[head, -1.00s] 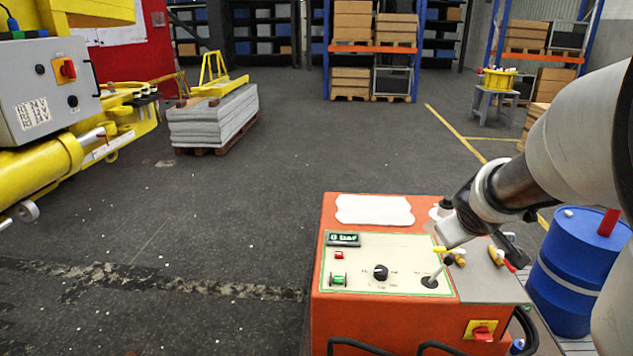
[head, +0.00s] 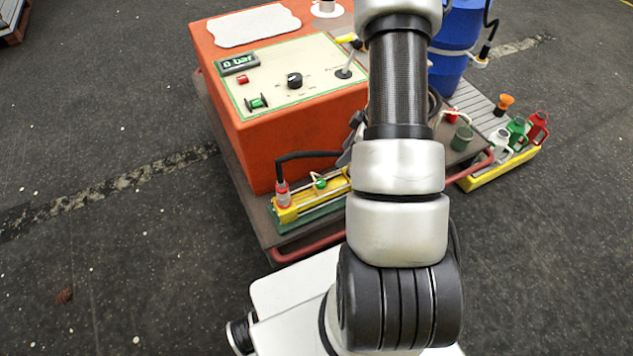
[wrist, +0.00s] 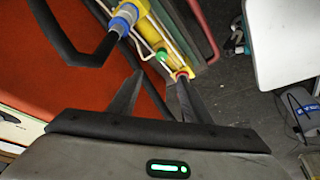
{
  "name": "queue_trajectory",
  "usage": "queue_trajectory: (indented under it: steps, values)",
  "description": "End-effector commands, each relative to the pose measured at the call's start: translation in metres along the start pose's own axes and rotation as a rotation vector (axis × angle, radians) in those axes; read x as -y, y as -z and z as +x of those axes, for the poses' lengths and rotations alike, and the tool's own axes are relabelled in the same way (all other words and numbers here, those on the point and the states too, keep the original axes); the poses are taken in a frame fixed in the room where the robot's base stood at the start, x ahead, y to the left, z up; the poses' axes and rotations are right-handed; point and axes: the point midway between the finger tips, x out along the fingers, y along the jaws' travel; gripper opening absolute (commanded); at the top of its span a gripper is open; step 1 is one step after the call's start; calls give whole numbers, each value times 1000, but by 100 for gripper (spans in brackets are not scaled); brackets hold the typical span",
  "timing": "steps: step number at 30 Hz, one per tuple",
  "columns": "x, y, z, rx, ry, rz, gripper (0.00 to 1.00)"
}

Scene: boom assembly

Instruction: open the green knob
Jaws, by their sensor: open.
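A small green knob (head: 320,183) sits on the yellow hand pump (head: 335,186) at the front foot of the orange machine. In the wrist view the green knob (wrist: 161,55) shows just beyond the fingertips, near the gap between them. My gripper (wrist: 160,76) is open with nothing between its fingers. It is apart from the knob as far as I can tell. In the head view my arm hides most of the gripper and the right end of the pump. Another green control (head: 257,103) is on the machine's panel, below a red button (head: 243,79).
The orange machine (head: 290,135) stands behind the pump, with a black hose (head: 305,155) arching from the pump's left end. A red rail (head: 305,246) runs in front. A yellow-edged tray with several small cans (head: 517,130) is at right. The floor at left is clear.

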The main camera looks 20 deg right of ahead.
Motion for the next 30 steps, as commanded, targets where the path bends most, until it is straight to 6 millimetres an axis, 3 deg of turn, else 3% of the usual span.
queue_trajectory:
  steps: [8,24,30]
  values:
    - [4,-4,36,0,14,-1,44]
    - [4,-4,149,0,11,-2,44]
    - [4,-3,171,1,9,-3,44]
